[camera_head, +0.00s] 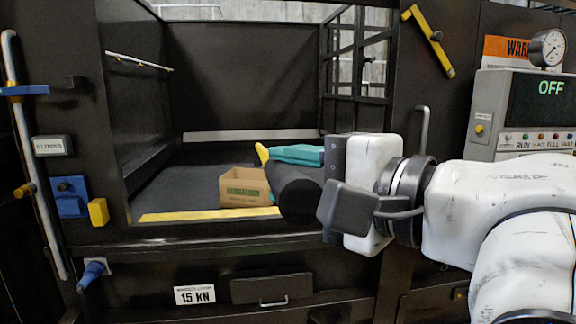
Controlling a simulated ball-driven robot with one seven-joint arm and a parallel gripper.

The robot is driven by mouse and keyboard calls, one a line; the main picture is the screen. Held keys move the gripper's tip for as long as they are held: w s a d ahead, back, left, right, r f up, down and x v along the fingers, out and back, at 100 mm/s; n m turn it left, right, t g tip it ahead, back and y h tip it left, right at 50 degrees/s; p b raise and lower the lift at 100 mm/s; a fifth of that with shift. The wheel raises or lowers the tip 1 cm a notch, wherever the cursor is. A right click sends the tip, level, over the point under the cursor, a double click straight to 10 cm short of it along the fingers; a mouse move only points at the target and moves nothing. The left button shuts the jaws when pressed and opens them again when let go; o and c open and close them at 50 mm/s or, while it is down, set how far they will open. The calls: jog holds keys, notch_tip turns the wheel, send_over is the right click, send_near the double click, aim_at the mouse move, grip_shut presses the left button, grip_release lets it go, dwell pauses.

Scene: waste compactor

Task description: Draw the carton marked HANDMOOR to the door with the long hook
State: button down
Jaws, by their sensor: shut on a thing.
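A tan open-topped carton (243,190) stands on the dark compactor floor just behind the yellow front sill; its green lettering is too small to read. My gripper (328,186) is at the right of the opening, shut on a thick black piece (294,190), seemingly the grip of the long hook seen nearly end-on. The piece lies right of the carton and partly covers its right side in the picture. A yellow bit (262,152) shows beyond it, perhaps part of the hook. The hook's far end and any contact with the carton cannot be made out.
A teal item (298,154) lies behind the black piece. The yellow sill (200,215) edges the opening. A barred door or frame (356,60) stands at the right, and a panel reading OFF (550,88) beyond. The chamber floor left of the carton is clear.

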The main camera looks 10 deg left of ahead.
jog(key=shift+s+d, duration=0.2)
jog(key=shift+s, duration=0.6)
jog(key=shift+s+d, duration=0.25)
jog(key=shift+s, duration=0.5)
jog(key=shift+s+d, duration=0.2)
jog(key=shift+s, duration=0.6)
jog(key=shift+s+f+b, duration=0.15)
jog(key=shift+s+b, duration=0.05)
jog(key=shift+b, duration=0.55)
jog(key=shift+s+b, duration=0.3)
jog(key=shift+b, duration=0.65)
jog(key=s+d+b, duration=0.4)
jog(key=s+b, duration=0.9)
jog(key=s, duration=0.2)
jog(key=s+d+b, duration=0.4)
jog(key=s+b, duration=1)
jog(key=shift+s+d+r, duration=0.15)
jog(key=shift+s+r, duration=0.05)
jog(key=shift+s, duration=0.2)
